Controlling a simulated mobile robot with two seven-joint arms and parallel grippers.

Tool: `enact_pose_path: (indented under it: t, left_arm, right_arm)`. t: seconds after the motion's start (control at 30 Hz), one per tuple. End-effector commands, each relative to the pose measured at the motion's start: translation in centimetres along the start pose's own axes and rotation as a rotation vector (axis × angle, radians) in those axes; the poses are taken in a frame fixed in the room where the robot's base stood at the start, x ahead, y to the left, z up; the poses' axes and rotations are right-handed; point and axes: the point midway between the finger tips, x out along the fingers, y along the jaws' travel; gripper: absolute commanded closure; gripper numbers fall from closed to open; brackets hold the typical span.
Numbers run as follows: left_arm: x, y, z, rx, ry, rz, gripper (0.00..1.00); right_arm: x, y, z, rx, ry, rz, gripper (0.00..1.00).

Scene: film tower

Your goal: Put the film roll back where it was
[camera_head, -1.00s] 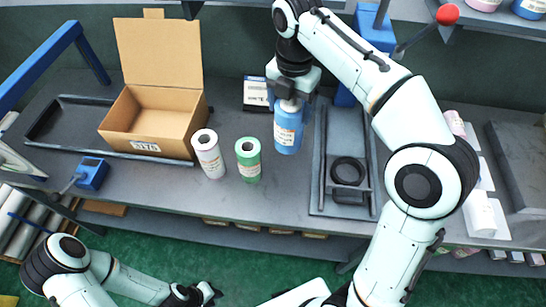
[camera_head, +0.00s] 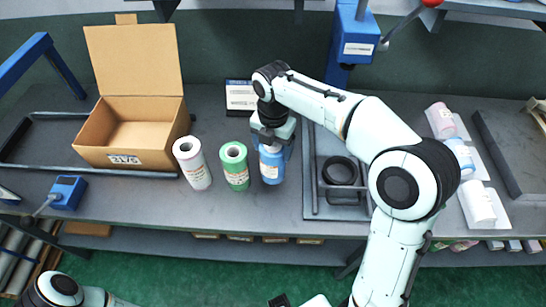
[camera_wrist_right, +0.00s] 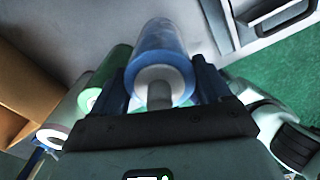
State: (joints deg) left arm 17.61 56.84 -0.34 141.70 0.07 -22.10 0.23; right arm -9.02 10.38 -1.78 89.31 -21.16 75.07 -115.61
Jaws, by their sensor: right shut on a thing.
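My right gripper (camera_head: 272,142) points down and is shut on the blue film roll (camera_head: 271,166), gripping its upper part. The roll is upright, just right of the green roll (camera_head: 235,167), in line with it and the pale pink roll (camera_head: 193,164). I cannot tell whether its base touches the table. In the right wrist view the blue roll (camera_wrist_right: 165,50) sits between the fingers (camera_wrist_right: 160,88), with the green roll (camera_wrist_right: 108,75) and the pale roll beside it at left.
An open cardboard box (camera_head: 130,125) stands left of the rolls. A dark tray with a black ring (camera_head: 340,171) lies to the right. A small labelled box (camera_head: 240,96) is behind. The table's front edge is clear.

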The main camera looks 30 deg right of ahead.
Motion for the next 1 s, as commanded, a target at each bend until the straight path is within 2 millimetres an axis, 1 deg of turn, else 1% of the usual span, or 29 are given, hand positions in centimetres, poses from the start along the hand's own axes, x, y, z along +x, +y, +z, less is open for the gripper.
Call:
enact_pose_path:
  t: [0.07, 0.2, 0.3, 0.73, 0.77, 0.8, 0.83, 1.0]
  left_arm:
    - [0.2, -0.1, 0.1, 0.000, -0.001, 0.000, 0.69]
    - [0.7, -0.3, 0.2, -0.001, -0.003, -0.001, 0.69]
    - [0.8, -0.4, 0.3, -0.002, -0.004, -0.002, 0.69]
    - [1.0, -0.5, 0.3, -0.002, -0.005, -0.002, 0.69]
    - [1.0, -0.5, 0.3, -0.002, -0.005, -0.002, 0.69]
    - [1.0, -0.5, 0.3, -0.002, -0.005, -0.002, 0.69]
    - [0.9, -0.5, 0.3, -0.002, -0.005, -0.002, 0.69]
    - [0.9, -0.5, 0.3, -0.002, -0.005, -0.002, 0.69]
  right_arm:
    - [0.7, 0.0, 0.0, 0.000, 0.000, -0.001, 1.00]
    - [2.9, -0.1, 0.0, 0.001, 0.001, -0.002, 1.00]
    - [4.0, -0.1, 0.0, 0.001, 0.000, 0.000, 1.00]
    - [4.5, 0.0, 0.0, 0.000, -0.001, 0.001, 1.00]
    - [4.6, 0.0, 0.0, 0.000, 0.000, -0.001, 0.20]
    - [4.6, 0.0, 0.0, 0.000, 0.000, 0.000, 0.07]
    - [4.6, 0.0, 0.0, 0.000, 0.000, -0.001, 0.00]
    - [4.5, 0.0, 0.0, 0.000, 0.000, -0.001, 0.00]
